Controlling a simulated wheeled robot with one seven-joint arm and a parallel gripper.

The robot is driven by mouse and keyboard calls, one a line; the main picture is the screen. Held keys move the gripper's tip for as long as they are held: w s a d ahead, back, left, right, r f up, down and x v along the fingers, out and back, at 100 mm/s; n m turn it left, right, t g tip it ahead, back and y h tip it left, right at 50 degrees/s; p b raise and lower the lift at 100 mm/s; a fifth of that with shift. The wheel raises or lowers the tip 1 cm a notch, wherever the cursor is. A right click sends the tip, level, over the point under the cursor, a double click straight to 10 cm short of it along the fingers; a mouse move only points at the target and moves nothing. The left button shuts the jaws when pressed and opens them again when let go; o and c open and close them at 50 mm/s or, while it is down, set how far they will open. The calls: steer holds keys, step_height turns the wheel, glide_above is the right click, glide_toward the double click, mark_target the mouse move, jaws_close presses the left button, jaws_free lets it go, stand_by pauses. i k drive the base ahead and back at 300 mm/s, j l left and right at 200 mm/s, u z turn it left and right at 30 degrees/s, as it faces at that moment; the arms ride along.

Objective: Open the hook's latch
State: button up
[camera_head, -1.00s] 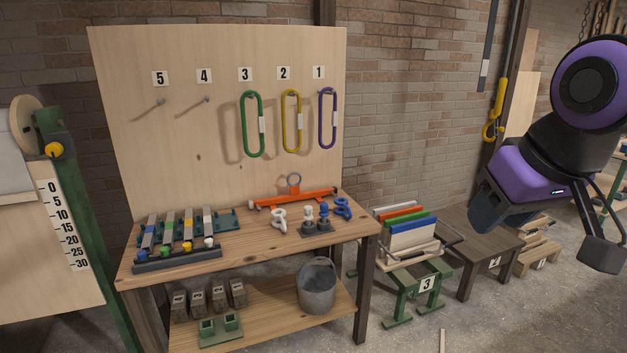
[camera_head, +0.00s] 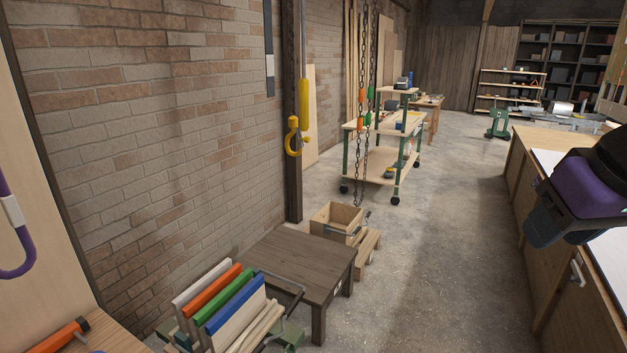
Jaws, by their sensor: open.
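My gripper (camera_head: 548,228) is at the right edge of the view, in front of the workbench and far from the hook. Only part of the gripper shows and its fingertips are dark and partly hidden.
A low dark wooden table (camera_head: 300,262) stands below the hook, with a wooden crate (camera_head: 338,220) behind it. A rack of coloured boards (camera_head: 220,305) is in the near left. Chains hang beside a wheeled shelf cart (camera_head: 385,165). The concrete floor (camera_head: 430,260) in the middle is clear.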

mark_target(307, 139)
steer(key=i+z, duration=0.45)
steer(key=i, duration=1.25)
steer(key=i+l+u, duration=0.35)
steer(key=i+l, duration=0.15)
steer(key=i, duration=0.3)
steer(key=i+l+u, duration=0.4)
steer(key=i+l, duration=0.25)
steer(key=i, duration=0.05)
